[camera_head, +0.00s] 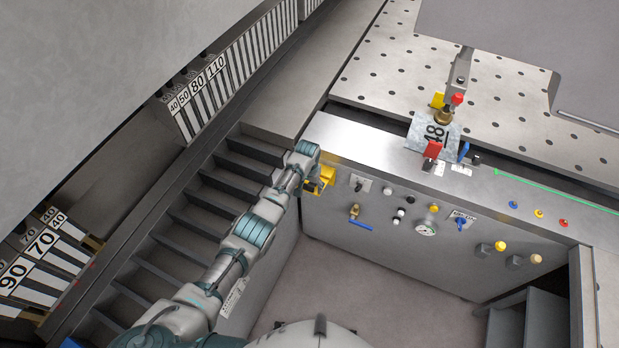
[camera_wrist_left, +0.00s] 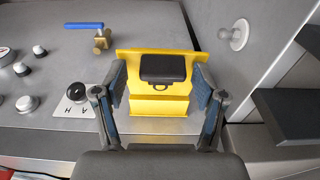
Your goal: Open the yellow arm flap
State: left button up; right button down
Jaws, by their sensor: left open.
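The yellow arm flap (camera_head: 325,178) sits at the left end of the machine's front control panel. In the left wrist view the yellow flap (camera_wrist_left: 158,105) fills the middle, with a black latch-like block and a small ring on it. My left gripper (camera_head: 312,187) reaches it in the head view. In the left wrist view my left gripper (camera_wrist_left: 159,92) is open, with one finger on each side of the flap and the black block between them. I cannot tell whether the fingers touch the flap. My right gripper is not in view.
A selector knob (camera_wrist_left: 77,91), a blue-handled valve (camera_head: 360,224) and a pressure gauge (camera_head: 425,229) are on the panel near the flap. Grey steps (camera_head: 205,205) lie left of my left arm. A perforated table (camera_head: 400,60) stands behind the panel. The floor (camera_head: 365,290) before it is clear.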

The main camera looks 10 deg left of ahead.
pick_arm(q)
notch_tip(320, 180, up, 11)
jog(key=shift+s+a, duration=0.3)
jog(key=shift+s, duration=0.1)
jog(key=shift+c, duration=0.3)
